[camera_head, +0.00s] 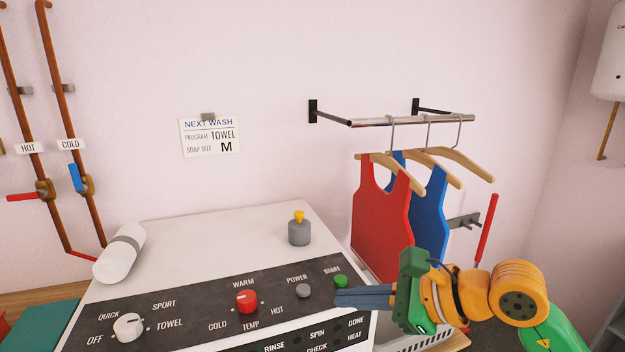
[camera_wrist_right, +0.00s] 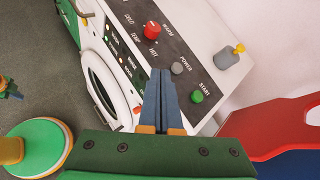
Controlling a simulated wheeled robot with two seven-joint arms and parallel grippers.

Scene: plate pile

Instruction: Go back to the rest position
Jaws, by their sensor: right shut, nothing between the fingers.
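My right gripper (camera_head: 342,298) comes in from the lower right in the head view. Its blue fingers are shut and hold nothing. In the right wrist view the closed fingertips (camera_wrist_right: 161,74) point at the front of the white washing machine (camera_wrist_right: 202,28). In the head view the fingertips are just below the green START button (camera_head: 341,281). I cannot tell whether they touch the panel. The START button also shows in the right wrist view (camera_wrist_right: 197,97), right of the fingers. My left gripper is not clearly in view.
The panel has a grey POWER button (camera_head: 303,291), a red temperature knob (camera_head: 247,302) and a white program knob (camera_head: 128,326). Red (camera_head: 378,220) and blue (camera_head: 428,215) garments hang close behind my right arm.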

